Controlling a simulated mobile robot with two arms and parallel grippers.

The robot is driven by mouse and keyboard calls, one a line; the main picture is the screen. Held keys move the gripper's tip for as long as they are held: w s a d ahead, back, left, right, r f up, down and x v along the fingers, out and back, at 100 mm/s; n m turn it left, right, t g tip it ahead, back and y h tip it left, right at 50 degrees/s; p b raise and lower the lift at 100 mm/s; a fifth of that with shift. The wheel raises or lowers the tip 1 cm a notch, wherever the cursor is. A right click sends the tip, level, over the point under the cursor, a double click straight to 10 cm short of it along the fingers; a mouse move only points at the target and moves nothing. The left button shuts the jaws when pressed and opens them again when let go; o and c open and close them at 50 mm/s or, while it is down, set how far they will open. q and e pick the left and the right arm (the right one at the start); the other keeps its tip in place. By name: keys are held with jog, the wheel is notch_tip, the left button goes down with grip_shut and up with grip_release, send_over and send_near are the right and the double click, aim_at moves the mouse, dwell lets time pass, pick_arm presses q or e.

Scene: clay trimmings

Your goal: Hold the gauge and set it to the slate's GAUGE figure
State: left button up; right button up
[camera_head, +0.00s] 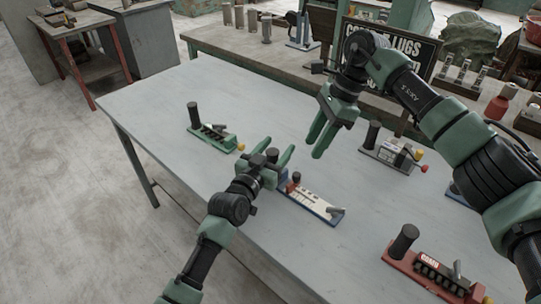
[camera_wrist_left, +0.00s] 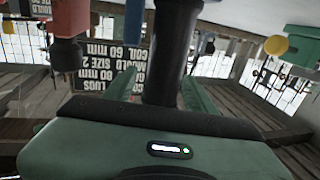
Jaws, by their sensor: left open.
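A blue-based device with a white scale plate (camera_head: 307,199), likely the gauge, lies mid-table. It has a red part near its far-left end and a grey lever at its near-right end. My left gripper (camera_head: 268,158) is open at its far-left end. In the left wrist view a black upright post (camera_wrist_left: 168,55) stands between the open fingers; contact cannot be told. My right gripper (camera_head: 316,146) hangs above the table, fingers apart and empty. The black slate (camera_head: 397,47) stands behind; my right arm covers part of its text. The slate (camera_wrist_left: 118,70) appears upside down in the wrist view; its GAUGE figure is not readable.
A green device (camera_head: 212,134) stands at left, a grey one (camera_head: 388,153) at right and a red one (camera_head: 425,272) at front right, each with a black post. A workbench (camera_head: 228,48) with metal cylinders runs behind. The table's left part is clear.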

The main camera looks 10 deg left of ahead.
aim_at(297, 174)
pick_arm(q)
jog(key=shift+w+d, duration=0.1)
jog(key=shift+w, duration=0.15)
grip_shut()
pick_arm(e)
jog(key=shift+o, duration=0.7)
jog(key=shift+d+r, duration=0.1)
jog(key=shift+m+y, duration=0.4)
jog(key=shift+m, duration=0.2)
jog(key=x, duration=1)
jog(key=shift+s+d, duration=0.1)
jog(key=shift+d, duration=0.1)
grip_shut()
